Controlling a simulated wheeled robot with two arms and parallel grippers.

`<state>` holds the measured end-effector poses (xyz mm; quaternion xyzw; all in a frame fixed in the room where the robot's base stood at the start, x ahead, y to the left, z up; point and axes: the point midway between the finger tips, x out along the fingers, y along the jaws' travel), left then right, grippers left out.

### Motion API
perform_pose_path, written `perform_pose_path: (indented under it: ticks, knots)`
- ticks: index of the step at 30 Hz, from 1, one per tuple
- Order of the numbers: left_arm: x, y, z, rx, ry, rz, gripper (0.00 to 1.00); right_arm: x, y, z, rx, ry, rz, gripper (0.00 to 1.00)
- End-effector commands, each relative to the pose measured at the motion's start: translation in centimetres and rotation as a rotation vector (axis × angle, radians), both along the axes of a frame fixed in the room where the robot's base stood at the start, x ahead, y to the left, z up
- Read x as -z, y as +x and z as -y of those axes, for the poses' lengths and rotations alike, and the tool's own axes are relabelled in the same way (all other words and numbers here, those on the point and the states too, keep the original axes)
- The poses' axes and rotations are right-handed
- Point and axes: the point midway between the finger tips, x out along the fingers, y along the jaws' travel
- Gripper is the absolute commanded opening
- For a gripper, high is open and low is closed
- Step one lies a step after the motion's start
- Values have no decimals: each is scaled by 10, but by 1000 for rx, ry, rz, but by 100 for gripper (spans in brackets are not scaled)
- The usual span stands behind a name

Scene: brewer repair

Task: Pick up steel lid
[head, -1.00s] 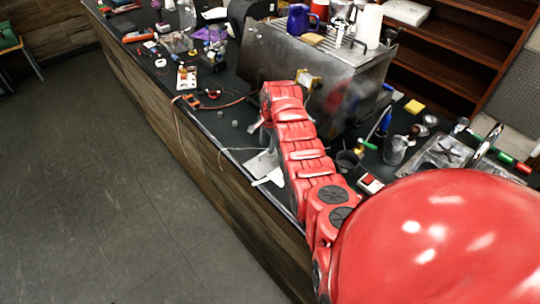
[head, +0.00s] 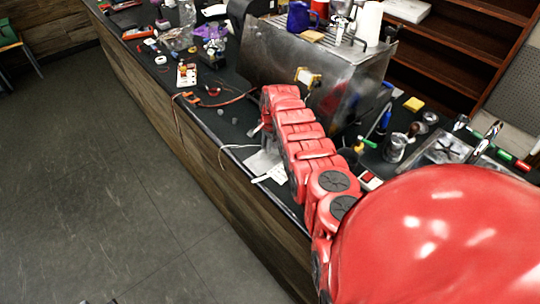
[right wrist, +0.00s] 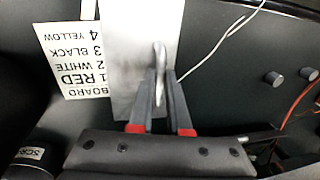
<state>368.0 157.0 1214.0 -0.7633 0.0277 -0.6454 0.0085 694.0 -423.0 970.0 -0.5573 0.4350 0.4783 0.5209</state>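The steel lid (right wrist: 130,25) is a flat grey metal plate with an upright bar handle (right wrist: 159,60) in the right wrist view. In the head view the gripper is mostly hidden by my red arm. My left gripper is not in view.
A printed card (right wrist: 75,58) listing colours lies beside the lid. A thin white cable (right wrist: 222,38) and orange wires (right wrist: 298,108) run nearby. A large steel brewer (head: 290,65) stands behind the arm. Tools and small parts cover the counter farther left.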

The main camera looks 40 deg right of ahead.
Motion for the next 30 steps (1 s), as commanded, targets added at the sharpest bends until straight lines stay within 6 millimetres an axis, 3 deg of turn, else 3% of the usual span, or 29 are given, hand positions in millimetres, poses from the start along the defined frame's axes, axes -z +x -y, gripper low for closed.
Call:
perform_pose_path:
  ticks: [2, 30]
  knots:
    - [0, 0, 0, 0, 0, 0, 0, 0, 0, 0, 0, 0, 0, 0]
    - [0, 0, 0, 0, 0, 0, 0, 0, 0, 0, 0, 0, 0, 0]
